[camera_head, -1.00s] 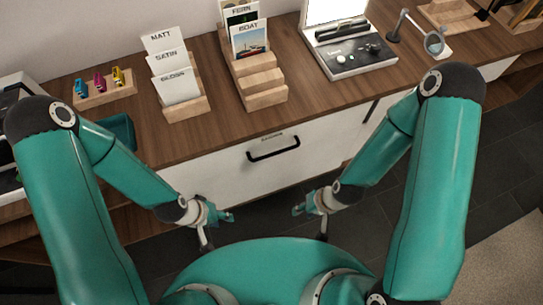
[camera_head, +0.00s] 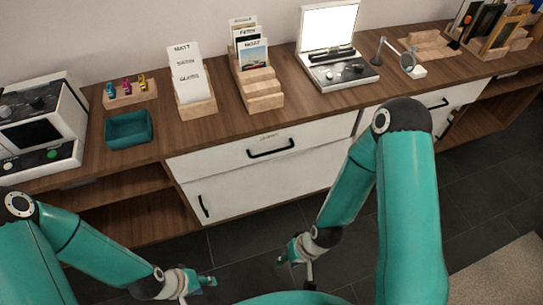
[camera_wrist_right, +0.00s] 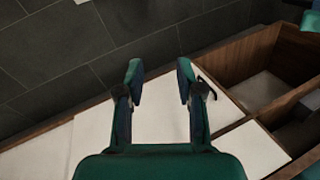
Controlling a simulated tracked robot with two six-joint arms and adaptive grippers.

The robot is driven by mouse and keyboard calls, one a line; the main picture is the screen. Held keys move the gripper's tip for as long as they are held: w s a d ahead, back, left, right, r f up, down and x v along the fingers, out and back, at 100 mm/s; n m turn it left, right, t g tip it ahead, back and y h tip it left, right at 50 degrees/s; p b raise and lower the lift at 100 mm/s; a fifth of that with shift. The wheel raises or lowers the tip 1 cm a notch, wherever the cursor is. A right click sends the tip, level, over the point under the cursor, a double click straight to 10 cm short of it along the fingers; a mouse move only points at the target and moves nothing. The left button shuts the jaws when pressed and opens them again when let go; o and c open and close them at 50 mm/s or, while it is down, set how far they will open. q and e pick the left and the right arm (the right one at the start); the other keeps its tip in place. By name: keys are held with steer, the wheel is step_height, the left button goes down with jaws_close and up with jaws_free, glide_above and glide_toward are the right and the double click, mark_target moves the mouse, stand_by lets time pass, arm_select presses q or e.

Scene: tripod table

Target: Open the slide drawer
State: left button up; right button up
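The white slide drawer (camera_head: 215,160) is in the cabinet front under the wooden top, with a black bar handle (camera_head: 271,149) and a small label above it. Its front looks flush, so the drawer appears shut. My left gripper (camera_head: 206,282) is low in the head view, apart from the cabinet; its finger opening cannot be made out. My right gripper (camera_head: 287,253) is in front of and below the drawer, touching nothing. The right wrist view shows its two fingers (camera_wrist_right: 160,80) apart and empty, with white cabinet panels beyond.
A white door with a vertical handle (camera_head: 203,206) is below the drawer. On top stand a teal tray (camera_head: 129,129), card holders (camera_head: 195,108), a stepped wooden stand (camera_head: 263,99) and a lit device (camera_head: 338,73). Open shelves (camera_head: 140,212) are at left. Dark tiled floor (camera_head: 480,180) is clear.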

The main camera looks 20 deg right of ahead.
steer(key=shift+w+a+f, duration=0.1)
steer(key=shift+w, duration=0.05)
steer(key=m+t+h+b, duration=0.3)
steer(key=m+t+b, duration=1.2)
steer(key=b, duration=1.8)
glide_toward(272, 152)
steer(key=x, duration=0.3)
steer(key=b+x, duration=0.1)
steer(key=x, duration=0.6)
steer(key=shift+w+f+b, duration=0.25)
steer(key=shift+f+b, duration=0.05)
steer(key=shift+f, duration=0.05)
steer(key=shift+c, duration=0.4)
